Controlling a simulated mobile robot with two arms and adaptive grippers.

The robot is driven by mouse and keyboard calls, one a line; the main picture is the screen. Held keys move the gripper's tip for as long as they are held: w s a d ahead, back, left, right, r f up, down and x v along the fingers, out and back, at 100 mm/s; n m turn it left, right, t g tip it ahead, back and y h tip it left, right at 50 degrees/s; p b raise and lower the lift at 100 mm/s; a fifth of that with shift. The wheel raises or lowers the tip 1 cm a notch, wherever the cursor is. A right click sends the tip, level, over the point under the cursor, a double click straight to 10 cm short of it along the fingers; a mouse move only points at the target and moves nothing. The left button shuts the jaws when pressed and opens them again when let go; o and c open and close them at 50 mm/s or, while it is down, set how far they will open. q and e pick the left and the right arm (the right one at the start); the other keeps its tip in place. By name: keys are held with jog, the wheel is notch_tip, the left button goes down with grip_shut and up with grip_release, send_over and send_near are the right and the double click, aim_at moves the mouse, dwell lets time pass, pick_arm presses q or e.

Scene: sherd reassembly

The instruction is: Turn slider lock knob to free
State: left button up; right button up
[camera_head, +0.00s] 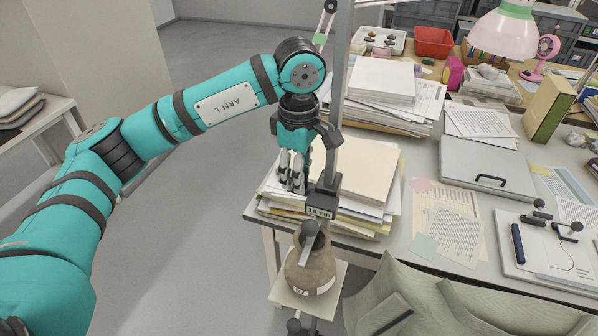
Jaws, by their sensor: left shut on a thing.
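My left gripper (295,182) comes down from the teal arm, its fingers pointing downward beside the upright metal post. It is shut at the left side of the dark slider block (326,193) on the post. The lock knob is hidden between or behind the fingers, so its turn position cannot be told. A label reading "10 cm" (319,213) sits below the block. A brown pot (310,268) with a "57" label stands under the slider on a small pale platform (283,294). A grey flat-ended piece (310,231) shows above its mouth. My right gripper is out of view.
Paper stacks (366,170) lie on the table close behind the post. A grey case (486,166), loose sheets (450,232) and a pink lamp (503,36) are further right. The floor at left is clear.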

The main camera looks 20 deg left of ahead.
pick_arm(q)
jog(key=o, duration=0.9)
jog(key=shift+c, duration=0.2)
notch_tip(320, 180, up, 12)
